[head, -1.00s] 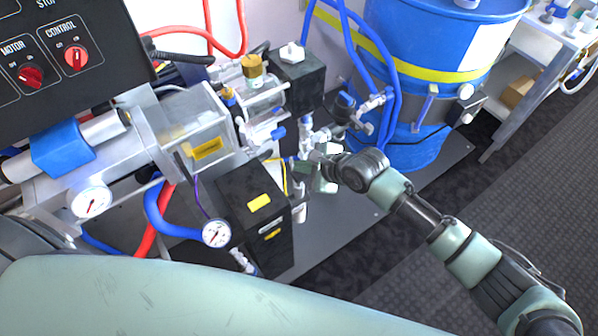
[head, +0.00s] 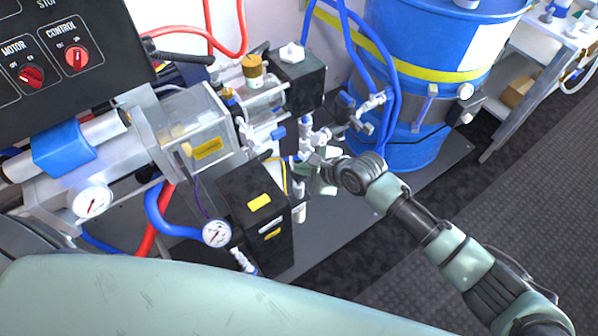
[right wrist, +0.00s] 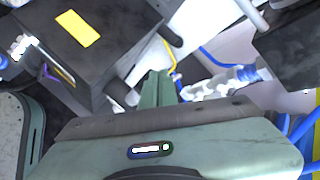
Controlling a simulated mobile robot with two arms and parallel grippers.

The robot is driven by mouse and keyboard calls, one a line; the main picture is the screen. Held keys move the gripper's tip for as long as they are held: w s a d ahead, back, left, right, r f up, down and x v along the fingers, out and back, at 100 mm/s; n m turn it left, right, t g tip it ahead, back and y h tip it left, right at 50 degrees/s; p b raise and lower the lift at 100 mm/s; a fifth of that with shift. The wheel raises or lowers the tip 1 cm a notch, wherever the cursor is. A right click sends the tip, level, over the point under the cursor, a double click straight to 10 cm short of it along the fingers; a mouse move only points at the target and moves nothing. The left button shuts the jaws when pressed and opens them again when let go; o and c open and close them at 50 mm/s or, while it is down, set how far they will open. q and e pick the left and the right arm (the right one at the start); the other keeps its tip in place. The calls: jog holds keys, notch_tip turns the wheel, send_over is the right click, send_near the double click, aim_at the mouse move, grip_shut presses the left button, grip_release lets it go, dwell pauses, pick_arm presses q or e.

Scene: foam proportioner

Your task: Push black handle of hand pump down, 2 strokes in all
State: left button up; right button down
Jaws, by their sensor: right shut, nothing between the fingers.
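The black box-shaped unit (head: 255,200) with yellow labels stands at the centre of the head view. It also shows at the upper left of the right wrist view (right wrist: 95,45). A short dark bar (head: 262,158) at its far edge may be the black pump handle; I cannot tell for sure. In the right wrist view a black stub (right wrist: 170,36) sticks out beside the box. My right gripper (head: 304,164) is shut and empty, just right of the box, among the fittings. Its closed green fingers show in the right wrist view (right wrist: 157,88). My left gripper is not in view.
White-and-blue valves (head: 306,135) and a thin yellow hose (right wrist: 168,55) are close to the fingers. A blue drum (head: 415,90) with blue hoses stands behind. A pressure gauge (head: 216,233) is left of the box. The dark floor at right is clear.

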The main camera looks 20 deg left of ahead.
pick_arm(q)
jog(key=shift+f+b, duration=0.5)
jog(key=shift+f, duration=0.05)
pick_arm(e)
jog(key=shift+d+f, duration=0.1)
jog(key=shift+f, duration=1.5)
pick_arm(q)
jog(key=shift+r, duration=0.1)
pick_arm(e)
jog(key=shift+r, duration=0.1)
dwell(0.4)
pick_arm(q)
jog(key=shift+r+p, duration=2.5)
jog(key=shift+p, duration=0.1)
pick_arm(e)
jog(key=shift+r, duration=2.1)
notch_tip(320, 180, up, 5)
jog(key=p, duration=0.6)
jog(key=shift+r, duration=0.1)
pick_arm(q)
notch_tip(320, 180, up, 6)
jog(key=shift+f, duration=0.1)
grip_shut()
